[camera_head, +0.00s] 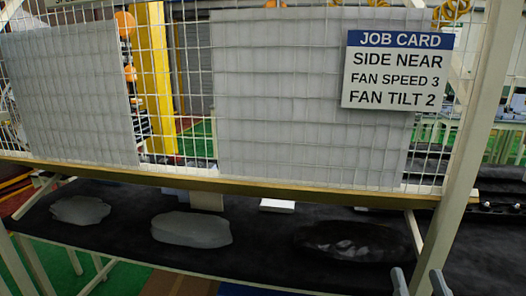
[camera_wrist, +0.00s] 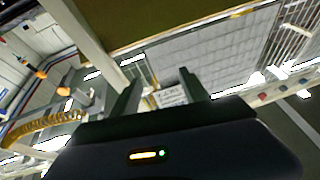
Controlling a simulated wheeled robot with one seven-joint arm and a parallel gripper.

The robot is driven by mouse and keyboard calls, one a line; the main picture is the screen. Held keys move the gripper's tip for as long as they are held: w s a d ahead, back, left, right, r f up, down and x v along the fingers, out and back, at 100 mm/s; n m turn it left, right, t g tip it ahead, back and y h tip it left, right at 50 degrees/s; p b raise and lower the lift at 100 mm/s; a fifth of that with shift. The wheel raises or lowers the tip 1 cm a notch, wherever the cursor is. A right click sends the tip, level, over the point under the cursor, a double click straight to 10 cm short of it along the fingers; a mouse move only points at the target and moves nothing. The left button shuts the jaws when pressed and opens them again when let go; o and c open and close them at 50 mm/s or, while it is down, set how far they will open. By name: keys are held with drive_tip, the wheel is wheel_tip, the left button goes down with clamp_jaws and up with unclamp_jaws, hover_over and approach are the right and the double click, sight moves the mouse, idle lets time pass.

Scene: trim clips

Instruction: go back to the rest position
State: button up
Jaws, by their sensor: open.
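My gripper (camera_head: 420,284) shows at the bottom right edge of the head view, only its two finger ends visible, apart from each other. In the wrist view my gripper (camera_wrist: 160,92) has its two dark fingers spread, with nothing between them. Behind the gap, the wrist view shows far background and a pale panel. In the head view the fingers are in front of the dark bench and touch nothing that I can see.
A dark bench (camera_head: 275,230) carries several flat grey pieces, including one at the middle (camera_head: 192,229). Above it stands a wire mesh frame with a wooden rail (camera_head: 250,186) and pale panels. A job card (camera_head: 397,70) hangs at right, reading "SIDE NEAR, FAN SPEED 3, FAN TILT 2". A cream post (camera_head: 462,150) stands near my gripper.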

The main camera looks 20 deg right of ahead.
drive_tip(key=s+a+f+n+g+y+b, duration=0.1)
drive_tip(key=s+a+f+n+g+y, duration=0.4)
drive_tip(key=s+a+f, duration=1.2)
drive_tip(key=s+n+y, duration=0.1)
drive_tip(key=s+y, duration=0.2)
drive_tip(key=y, duration=0.1)
drive_tip(key=shift+f+y, duration=0.25)
drive_tip(key=shift+y, duration=0.15)
